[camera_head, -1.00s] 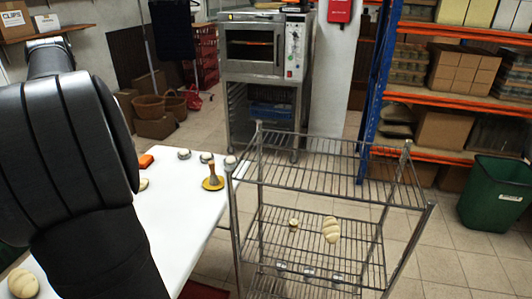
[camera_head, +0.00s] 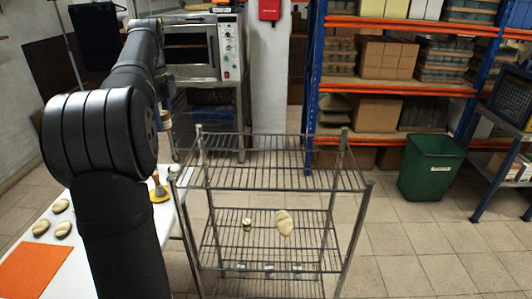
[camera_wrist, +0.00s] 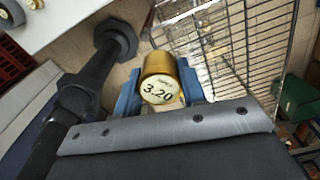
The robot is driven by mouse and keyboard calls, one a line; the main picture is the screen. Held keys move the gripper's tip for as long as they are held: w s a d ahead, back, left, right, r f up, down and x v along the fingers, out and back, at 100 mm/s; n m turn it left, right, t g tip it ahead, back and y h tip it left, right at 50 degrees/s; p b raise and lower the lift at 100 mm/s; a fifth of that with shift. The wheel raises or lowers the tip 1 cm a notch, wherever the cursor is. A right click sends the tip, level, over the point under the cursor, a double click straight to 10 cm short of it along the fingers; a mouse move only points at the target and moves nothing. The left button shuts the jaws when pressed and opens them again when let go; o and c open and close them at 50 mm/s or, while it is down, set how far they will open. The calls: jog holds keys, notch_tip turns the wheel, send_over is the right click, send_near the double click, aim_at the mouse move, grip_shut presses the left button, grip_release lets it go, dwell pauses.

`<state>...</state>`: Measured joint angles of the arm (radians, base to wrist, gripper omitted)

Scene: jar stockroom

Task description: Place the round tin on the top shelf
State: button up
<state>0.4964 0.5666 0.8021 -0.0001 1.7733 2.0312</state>
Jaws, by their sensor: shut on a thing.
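The round tin (camera_wrist: 159,78) is gold with a pale end marked "3.20". In the wrist view it sits between the two blue fingers of my gripper (camera_wrist: 158,92), which is shut on it. The wire rack's top shelf (camera_head: 270,177) is bare in the head view. The rack's wires (camera_wrist: 235,45) also show beyond the tin in the wrist view, apart from it as far as I can tell.
The middle shelf (camera_head: 265,232) holds a bread loaf (camera_head: 285,223) and a small round item (camera_head: 247,224). A white table (camera_head: 72,258) with rolls and an orange sheet (camera_head: 38,270) stands left. A green bin (camera_head: 430,167) and blue-orange shelving (camera_head: 400,87) stand right.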

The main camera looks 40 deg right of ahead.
jog(key=s+d+m, duration=0.4)
jog(key=s+d, duration=0.3)
jog(key=d, duration=0.5)
jog(key=s+d+m, duration=0.3)
jog(key=s+d, duration=0.4)
jog(key=d, duration=0.5)
send_over(235, 156)
notch_tip(235, 156, down, 13)
jog(key=shift+r, duration=0.1)
jog(key=shift+f, duration=2.05)
jog(key=shift+f, duration=0.1)
jog(key=o, duration=1)
